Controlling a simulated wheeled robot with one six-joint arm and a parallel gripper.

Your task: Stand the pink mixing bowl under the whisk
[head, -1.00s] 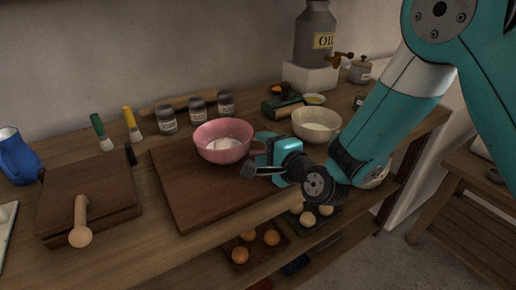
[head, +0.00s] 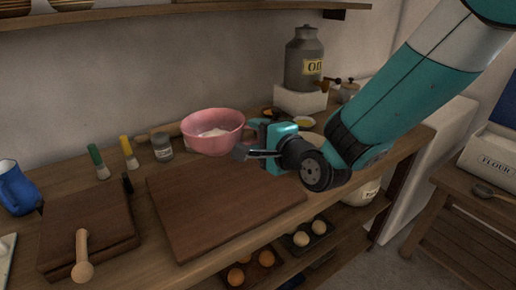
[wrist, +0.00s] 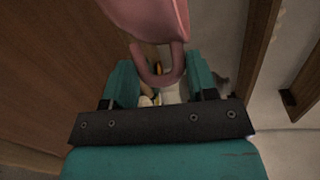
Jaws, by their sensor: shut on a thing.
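The pink mixing bowl (head: 205,143) has white contents and hangs upright above the back of the wooden board. My gripper (head: 251,141) is at the bowl's right side. In the wrist view the pink bowl (wrist: 150,18) fills the top, and its looped handle runs down between the fingers of my gripper (wrist: 160,82). My gripper is shut on this handle. The bowl hides some of the jars behind it. I cannot make out a whisk in either view.
The dark wooden board (head: 222,206) below is bare. A labelled jar (head: 162,147) stands left of the bowl. An oil can (head: 304,62) on a white block (head: 300,98) stands at back right. A shelf (head: 120,14) crosses the top left.

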